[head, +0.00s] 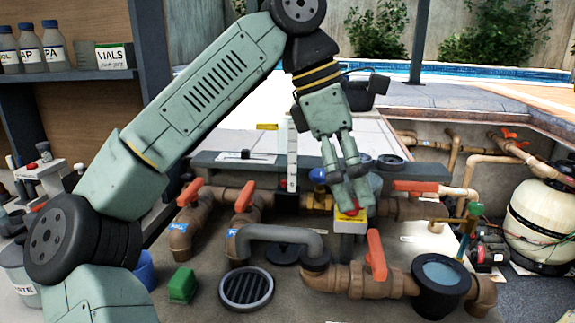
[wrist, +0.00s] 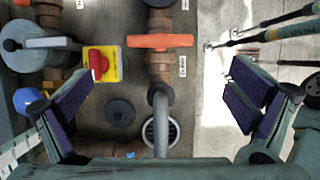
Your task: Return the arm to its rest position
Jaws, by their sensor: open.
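My arm reaches from the lower left over the pit in the head view, bent at the elbow, with my gripper (head: 347,197) pointing down above the pipework. In the wrist view my gripper (wrist: 165,100) has its two dark-padded fingers spread wide, with nothing between them but the pipes and floor below. A red knob on a yellow switch box (head: 350,214) is just under the fingertips in the head view. In the wrist view the yellow switch box (wrist: 102,64) lies near the left finger, and I cannot tell whether they touch.
Brown pipes carry orange valve handles (head: 376,255) around my gripper. A grey curved pipe (head: 280,236), floor drain (head: 247,288) and green block (head: 182,285) lie in front. A shelf with bottles (head: 30,60) stands left. A cream tank (head: 540,222) stands right. The space above the pit is open.

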